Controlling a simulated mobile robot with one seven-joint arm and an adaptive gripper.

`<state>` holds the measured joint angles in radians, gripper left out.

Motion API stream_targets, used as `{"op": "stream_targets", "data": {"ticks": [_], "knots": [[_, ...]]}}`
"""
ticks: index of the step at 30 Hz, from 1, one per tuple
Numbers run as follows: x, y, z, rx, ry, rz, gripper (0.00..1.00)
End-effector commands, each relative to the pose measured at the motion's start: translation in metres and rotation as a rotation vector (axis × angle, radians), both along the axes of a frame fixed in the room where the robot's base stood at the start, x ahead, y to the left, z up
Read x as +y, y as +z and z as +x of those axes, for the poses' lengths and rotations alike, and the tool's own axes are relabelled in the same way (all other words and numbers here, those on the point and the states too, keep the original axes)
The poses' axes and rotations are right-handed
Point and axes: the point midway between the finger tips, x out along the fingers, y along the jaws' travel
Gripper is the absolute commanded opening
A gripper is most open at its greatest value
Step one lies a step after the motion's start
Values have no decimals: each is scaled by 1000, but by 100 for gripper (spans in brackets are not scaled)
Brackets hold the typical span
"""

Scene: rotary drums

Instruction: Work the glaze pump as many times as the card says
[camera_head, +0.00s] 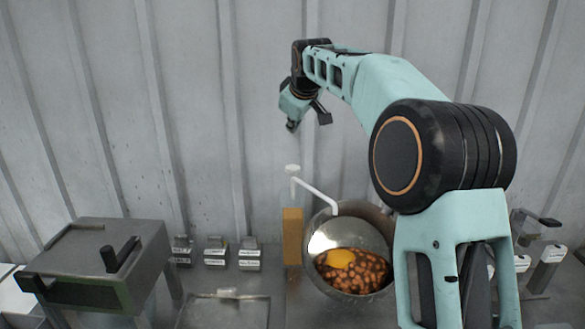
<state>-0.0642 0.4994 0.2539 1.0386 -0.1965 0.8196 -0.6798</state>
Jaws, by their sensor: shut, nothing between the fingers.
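The glaze pump (292,170) has a small white head on top and a long white spout sloping down to the right, ending over the drum. A tan-orange upright block or container (292,236) stands below the pump head. The round metal drum (322,239) is tilted open and holds brown nut-like pieces with a yellow-orange patch on them. My gripper (308,121) is shut and empty, in the air above the pump head and apart from it. No card with a readable count shows.
A metal box with a black handle (82,250) stands at the left. Several small labelled containers (216,252) stand between it and the drum. A shallow metal tray (205,312) lies in front. More labelled containers (548,258) stand at the right. A corrugated wall (190,90) is behind.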

Motion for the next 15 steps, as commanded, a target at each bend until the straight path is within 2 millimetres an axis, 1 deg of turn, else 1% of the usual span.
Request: {"op": "stream_targets", "data": {"ticks": [4, 8, 11, 15], "knots": [[0, -6, 0, 0, 0, 0, 0], [0, -18, 0, 2, -1, -1, 0], [0, -30, -1, 2, -1, -1, 0], [0, -52, 0, 0, 0, 0, 0]]}}
